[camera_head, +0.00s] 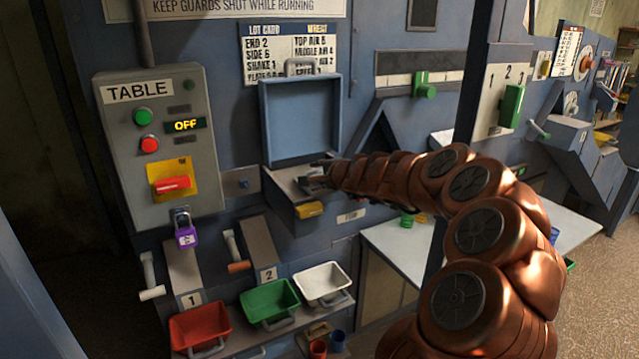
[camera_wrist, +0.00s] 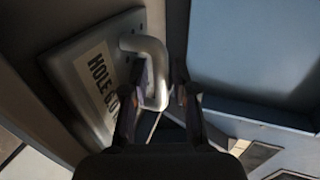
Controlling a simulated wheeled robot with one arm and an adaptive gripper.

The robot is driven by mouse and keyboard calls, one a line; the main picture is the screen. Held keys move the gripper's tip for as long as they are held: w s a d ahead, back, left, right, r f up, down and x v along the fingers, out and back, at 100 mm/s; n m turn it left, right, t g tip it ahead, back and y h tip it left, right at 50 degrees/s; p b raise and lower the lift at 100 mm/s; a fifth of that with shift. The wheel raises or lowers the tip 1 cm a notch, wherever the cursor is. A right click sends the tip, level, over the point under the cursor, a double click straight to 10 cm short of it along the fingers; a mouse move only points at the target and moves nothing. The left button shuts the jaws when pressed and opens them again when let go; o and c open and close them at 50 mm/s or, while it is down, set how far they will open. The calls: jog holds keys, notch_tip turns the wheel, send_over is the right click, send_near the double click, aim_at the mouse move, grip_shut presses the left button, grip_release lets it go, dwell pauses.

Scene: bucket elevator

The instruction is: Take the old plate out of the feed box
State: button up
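The feed box (camera_head: 290,190) sits on the blue machine, its lid (camera_head: 300,118) raised and open. My gripper (camera_head: 318,180) reaches over the box from the right. In the wrist view, a grey plate (camera_wrist: 75,75) with a pale label reading "HOLE 6.0", partly covered, shows at the left. Its bent grey handle (camera_wrist: 154,72) lies between the two fingers of my gripper (camera_wrist: 162,95). The left finger overlaps the handle; whether both fingers press on it cannot be told. The plate's lower part is hidden behind my gripper.
Left of the box stands a grey TABLE control panel (camera_head: 155,140) showing OFF, with a purple padlock (camera_head: 186,236) below. Red (camera_head: 200,325), green (camera_head: 268,300) and white (camera_head: 322,283) bins stand below. A white table (camera_head: 395,250) is at the right.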

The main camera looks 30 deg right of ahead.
jog(key=shift+c, duration=0.3)
grip_shut()
jog(key=shift+r, duration=0.1)
